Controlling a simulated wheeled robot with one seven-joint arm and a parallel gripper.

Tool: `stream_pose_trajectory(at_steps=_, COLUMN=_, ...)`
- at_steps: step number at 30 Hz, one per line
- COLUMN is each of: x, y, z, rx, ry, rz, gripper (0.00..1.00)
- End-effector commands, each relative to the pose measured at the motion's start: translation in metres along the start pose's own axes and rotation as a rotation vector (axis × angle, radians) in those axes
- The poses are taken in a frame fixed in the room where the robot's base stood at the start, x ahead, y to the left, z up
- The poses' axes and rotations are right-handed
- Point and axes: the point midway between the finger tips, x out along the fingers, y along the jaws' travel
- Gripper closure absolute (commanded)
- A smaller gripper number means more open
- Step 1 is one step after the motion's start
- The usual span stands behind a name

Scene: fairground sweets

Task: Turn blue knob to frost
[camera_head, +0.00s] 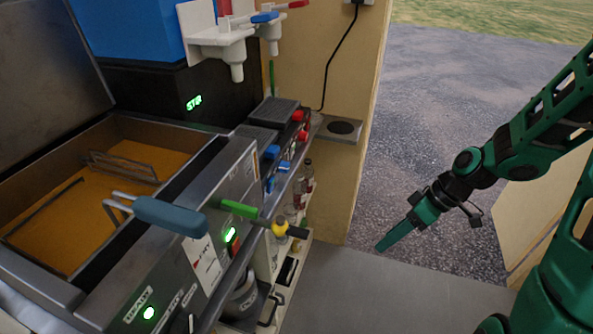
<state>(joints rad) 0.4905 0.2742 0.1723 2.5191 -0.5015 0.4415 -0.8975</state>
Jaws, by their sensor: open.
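Several small blue pieces, perhaps knobs or handles, show at the front edge of the counter equipment; one is the blue piece (271,152) near the dark boxes. A blue lever (265,17) sits on a white dispenser spout at the top. I cannot tell which one is the blue knob, and no "frost" mark is readable. A dark panel below the blue tank has a green lit display (194,103), apparently reading "STR". My gripper (383,246) is open and empty, seen nearly edge-on, pointing down-left over the floor, well right of the counter and touching nothing.
A fryer (130,160) with orange oil and a blue-handled basket (170,215) fills the left. Green and yellow handles (240,209) stick out at its front. Bottles (307,178) stand below the counter edge. Floor between gripper and counter is clear.

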Motion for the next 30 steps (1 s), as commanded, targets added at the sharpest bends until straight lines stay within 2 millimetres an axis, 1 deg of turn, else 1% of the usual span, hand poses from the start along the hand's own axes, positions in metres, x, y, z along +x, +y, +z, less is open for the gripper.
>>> stream_pose_trajectory(at_steps=1, x=0.014, y=-0.003, z=-0.011, rx=-0.048, ry=0.048, rz=-0.044, gripper=0.54)
stream_pose_trajectory(at_steps=3, x=0.029, y=-0.009, z=-0.029, rx=-0.123, ry=0.127, rz=-0.089, gripper=0.54)
stream_pose_trajectory(at_steps=6, x=0.045, y=-0.018, z=-0.056, rx=-0.217, ry=0.255, rz=-0.143, gripper=0.54)
stream_pose_trajectory(at_steps=8, x=0.051, y=-0.022, z=-0.073, rx=-0.265, ry=0.34, rz=-0.165, gripper=0.54)
stream_pose_trajectory(at_steps=9, x=0.054, y=-0.025, z=-0.085, rx=-0.294, ry=0.399, rz=-0.176, gripper=0.54)
stream_pose_trajectory(at_steps=11, x=0.057, y=-0.029, z=-0.102, rx=-0.332, ry=0.49, rz=-0.189, gripper=0.54)
stream_pose_trajectory(at_steps=15, x=0.051, y=-0.033, z=-0.142, rx=-0.39, ry=0.713, rz=-0.185, gripper=0.54)
stream_pose_trajectory(at_steps=18, x=0.042, y=-0.03, z=-0.165, rx=-0.408, ry=0.857, rz=-0.16, gripper=0.54)
stream_pose_trajectory(at_steps=21, x=0.03, y=-0.025, z=-0.183, rx=-0.411, ry=0.973, rz=-0.127, gripper=0.54)
stream_pose_trajectory(at_steps=25, x=0.018, y=-0.018, z=-0.196, rx=-0.407, ry=1.07, rz=-0.087, gripper=0.54)
stream_pose_trajectory(at_steps=30, x=0.014, y=-0.014, z=-0.205, rx=-0.404, ry=1.115, rz=-0.065, gripper=0.54)
